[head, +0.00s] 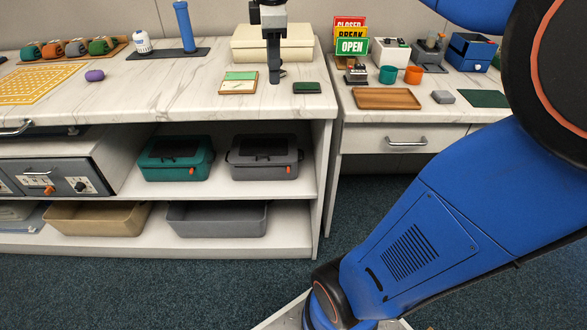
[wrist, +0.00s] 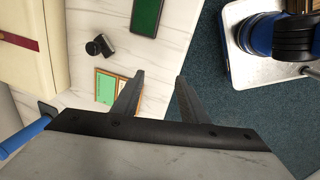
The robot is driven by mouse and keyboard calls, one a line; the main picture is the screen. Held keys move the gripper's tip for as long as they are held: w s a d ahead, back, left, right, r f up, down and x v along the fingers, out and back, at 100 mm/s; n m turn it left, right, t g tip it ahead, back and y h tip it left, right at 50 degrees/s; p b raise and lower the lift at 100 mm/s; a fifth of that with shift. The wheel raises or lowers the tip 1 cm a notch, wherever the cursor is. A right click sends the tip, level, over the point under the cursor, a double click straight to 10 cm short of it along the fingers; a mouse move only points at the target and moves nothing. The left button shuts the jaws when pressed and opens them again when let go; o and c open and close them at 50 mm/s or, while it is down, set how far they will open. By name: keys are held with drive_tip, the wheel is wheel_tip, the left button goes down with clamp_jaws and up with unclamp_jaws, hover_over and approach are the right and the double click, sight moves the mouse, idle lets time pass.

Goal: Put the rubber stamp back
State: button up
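A small rubber stamp (wrist: 105,45) with a black, round end and a grey body is on the marble worktop in the wrist view. It lies between a dark green pad (wrist: 146,16) and a green-and-tan card (wrist: 104,87). It seems to lie on its side.
A cream box (head: 272,43) stands behind my gripper. A blue post (head: 185,27) stands to its left. Across a gap, the right table holds a wooden tray (head: 387,98), OPEN/CLOSED signs (head: 351,46), cups and a small dark-and-white item (head: 356,74). The worktop's front strip is clear.

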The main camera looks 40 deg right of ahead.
drive_tip(key=s+a+f+m+t, duration=0.1)
drive_tip(key=s+a+f+m, duration=0.1)
drive_tip(key=s+f+m, duration=0.2)
drive_tip(key=s+a+f+m, duration=0.2)
drive_tip(key=s+f+m, duration=0.2)
drive_tip(key=s+f, duration=0.4)
drive_tip(key=s+a+f+m+t+y, duration=0.1)
drive_tip(key=s+a+f+m, duration=0.2)
drive_tip(key=s+f, duration=0.3)
drive_tip(key=shift+m+t, duration=0.3)
drive_tip(key=shift+m, duration=0.4)
